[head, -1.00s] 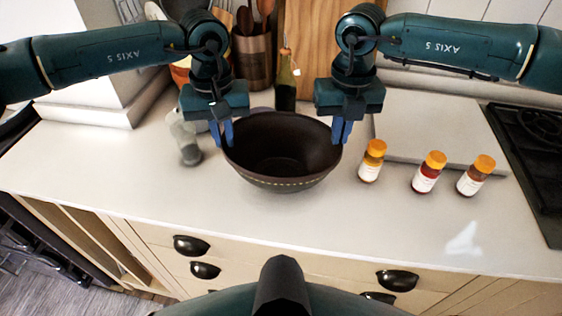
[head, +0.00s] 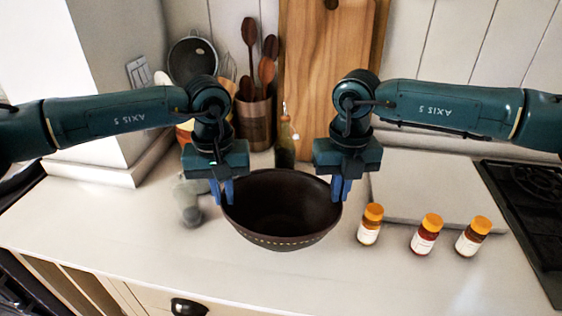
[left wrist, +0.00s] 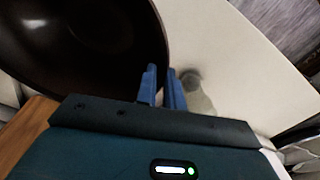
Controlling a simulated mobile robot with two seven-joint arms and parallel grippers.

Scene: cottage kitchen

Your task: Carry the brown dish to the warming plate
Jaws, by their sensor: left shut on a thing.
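The brown dish (head: 283,240) is a deep, dark bowl with a dotted band, upright at the middle of the counter. My left gripper (head: 223,200) is shut on its left rim; in the left wrist view the fingers (left wrist: 163,95) are at the rim of the dish (left wrist: 80,50). My right gripper (head: 342,200) has its fingers at the right rim, close together; I cannot tell if they grip it. A pale flat slab (head: 425,185), which may be the warming plate, lies at the back right. I cannot tell whether the dish touches the counter.
Several items stand around: orange-capped bottles (head: 426,236) in front of the slab, a dark bottle (head: 285,150) behind the dish, a utensil holder (head: 253,122), and a blurred grey-green item (head: 188,205) left of it. A black stove (head: 530,190) is at far right. The front-left counter is clear.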

